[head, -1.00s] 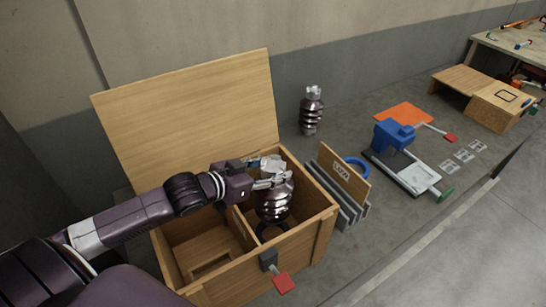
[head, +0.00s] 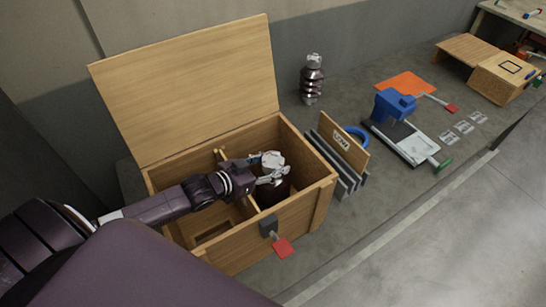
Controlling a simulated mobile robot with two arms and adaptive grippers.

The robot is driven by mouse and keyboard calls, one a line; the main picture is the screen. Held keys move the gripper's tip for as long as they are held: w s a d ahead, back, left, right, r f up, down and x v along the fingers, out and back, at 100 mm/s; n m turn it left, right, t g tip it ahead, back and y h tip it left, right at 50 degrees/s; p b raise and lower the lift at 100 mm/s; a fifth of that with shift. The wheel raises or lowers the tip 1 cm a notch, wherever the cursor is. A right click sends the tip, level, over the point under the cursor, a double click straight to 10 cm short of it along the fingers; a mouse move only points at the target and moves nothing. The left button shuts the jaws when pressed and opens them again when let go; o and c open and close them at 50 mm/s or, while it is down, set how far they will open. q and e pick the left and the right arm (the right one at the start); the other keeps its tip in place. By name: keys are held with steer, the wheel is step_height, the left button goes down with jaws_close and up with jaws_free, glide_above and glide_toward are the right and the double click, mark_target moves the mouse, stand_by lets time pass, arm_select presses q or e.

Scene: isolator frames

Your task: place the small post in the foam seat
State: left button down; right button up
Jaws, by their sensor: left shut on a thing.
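The wooden box (head: 290,217) stands open at the centre, and a divider splits its inside. My left gripper (head: 270,172) is shut on a dark, shiny ribbed post (head: 279,191) in the right-hand compartment. The post looks roughly upright. Only a small part of it shows below the fingers; its lower end is hidden by the box's front wall and the shadow. The foam seat cannot be made out now, so I cannot tell whether the post touches it. My right gripper is not in view.
The raised lid (head: 185,90) stands behind the box. A red-tipped latch (head: 282,246) juts from its front. Grey panels and a labelled board (head: 344,150) stand close on the right. Beyond are a blue device (head: 394,104) and an orange mat (head: 406,84).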

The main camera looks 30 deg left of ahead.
arm_select(q)
steer(key=shift+w+r, duration=0.3)
steer(key=shift+r, duration=0.15)
steer(key=shift+d, duration=0.1)
steer(key=c, duration=1.4)
jaws_free()
steer(key=shift+s+f, duration=0.3)
steer(key=shift+f, duration=0.3)
steer(key=o, duration=0.4)
steer(key=shift+s+r, duration=0.1)
steer(key=shift+s, duration=0.05)
